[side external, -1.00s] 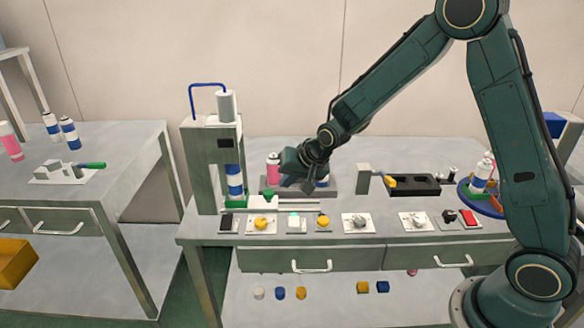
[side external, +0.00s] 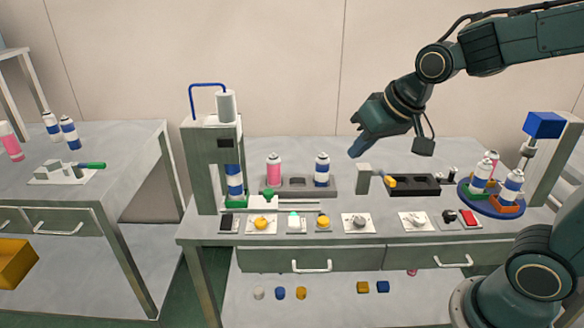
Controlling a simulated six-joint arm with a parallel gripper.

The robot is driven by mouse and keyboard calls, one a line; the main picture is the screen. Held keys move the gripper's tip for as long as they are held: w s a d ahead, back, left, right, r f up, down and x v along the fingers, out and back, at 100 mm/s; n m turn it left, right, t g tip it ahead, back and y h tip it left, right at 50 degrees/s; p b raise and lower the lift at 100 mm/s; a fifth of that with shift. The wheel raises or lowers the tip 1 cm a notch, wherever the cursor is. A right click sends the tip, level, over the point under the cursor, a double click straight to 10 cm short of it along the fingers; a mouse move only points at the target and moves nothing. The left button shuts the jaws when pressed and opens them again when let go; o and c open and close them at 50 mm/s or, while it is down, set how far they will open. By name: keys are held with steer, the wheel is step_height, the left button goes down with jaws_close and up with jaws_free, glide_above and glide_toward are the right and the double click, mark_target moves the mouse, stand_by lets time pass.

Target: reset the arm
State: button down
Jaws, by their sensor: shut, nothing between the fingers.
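My gripper (side external: 357,149) is shut and empty. It hangs in the air above the back of the bench, to the right of the blue-and-white can in the grey rack, with its fingers pointing down and left. It touches nothing. My arm reaches in from the upper right.
A crimping press (side external: 223,150) holding a blue-and-white can stands at the left. A grey rack (side external: 300,190) carries a pink can (side external: 273,169) and a blue-and-white can (side external: 322,169). A black tray (side external: 414,186) and a blue turntable (side external: 468,196) with cans are at the right.

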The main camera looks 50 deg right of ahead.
steer(key=s+r+n, duration=0.2)
steer(key=s, duration=1.3)
steer(key=shift+d+n+g, duration=0.25)
steer(key=shift+n+g, duration=0.05)
steer(key=shift+n, duration=0.1)
